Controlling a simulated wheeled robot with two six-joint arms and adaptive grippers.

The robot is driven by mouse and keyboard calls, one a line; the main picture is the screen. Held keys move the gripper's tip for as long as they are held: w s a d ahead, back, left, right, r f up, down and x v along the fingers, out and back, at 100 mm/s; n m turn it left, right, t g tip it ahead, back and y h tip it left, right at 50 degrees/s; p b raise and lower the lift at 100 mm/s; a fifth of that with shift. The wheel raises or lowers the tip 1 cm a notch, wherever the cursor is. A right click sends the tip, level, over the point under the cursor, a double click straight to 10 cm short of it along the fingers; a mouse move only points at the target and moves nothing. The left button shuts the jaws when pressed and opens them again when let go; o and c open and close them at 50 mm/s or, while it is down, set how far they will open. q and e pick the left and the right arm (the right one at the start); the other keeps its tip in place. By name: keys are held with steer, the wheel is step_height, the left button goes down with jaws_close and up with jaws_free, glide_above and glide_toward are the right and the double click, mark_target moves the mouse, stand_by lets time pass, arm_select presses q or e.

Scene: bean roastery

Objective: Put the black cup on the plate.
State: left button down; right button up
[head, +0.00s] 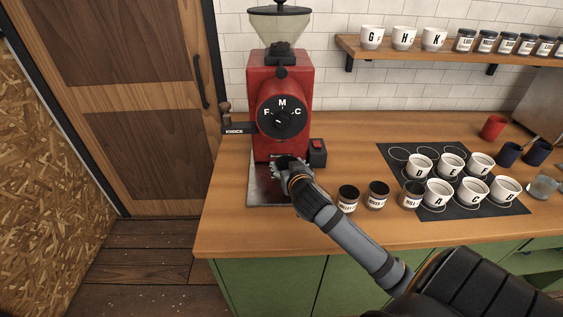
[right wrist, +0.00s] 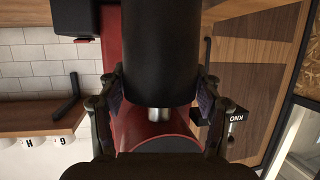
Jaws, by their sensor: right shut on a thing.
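The black cup (right wrist: 160,50) is between the two fingers of my right gripper (right wrist: 160,92), which is shut on it. In the head view my right gripper (head: 282,166) is at the foot of the red grinder, over the metal plate (head: 263,192). The cup shows there only as a dark bit and is mostly hidden by the gripper. I cannot tell whether its bottom touches the plate. My left gripper is not in view.
Small labelled jars (head: 348,198) stand to the right of my forearm. Lettered white cups (head: 439,192) stand on a dark mat (head: 395,160). The counter's front left is clear.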

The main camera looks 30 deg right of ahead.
steer(key=p+x, duration=0.1)
steer(key=x, duration=0.6)
steer(key=shift+w+f, duration=0.25)
steer(key=shift+f, duration=0.05)
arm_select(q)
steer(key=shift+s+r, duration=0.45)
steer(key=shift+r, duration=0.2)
arm_select(e)
steer(key=shift+f, duration=0.25)
steer(key=o, duration=1.4)
steer(key=shift+f, duration=0.1)
steer(key=shift+c, duration=0.2)
steer(key=shift+r, duration=0.2)
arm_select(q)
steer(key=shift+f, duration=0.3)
arm_select(e)
steer(key=v, duration=1.2)
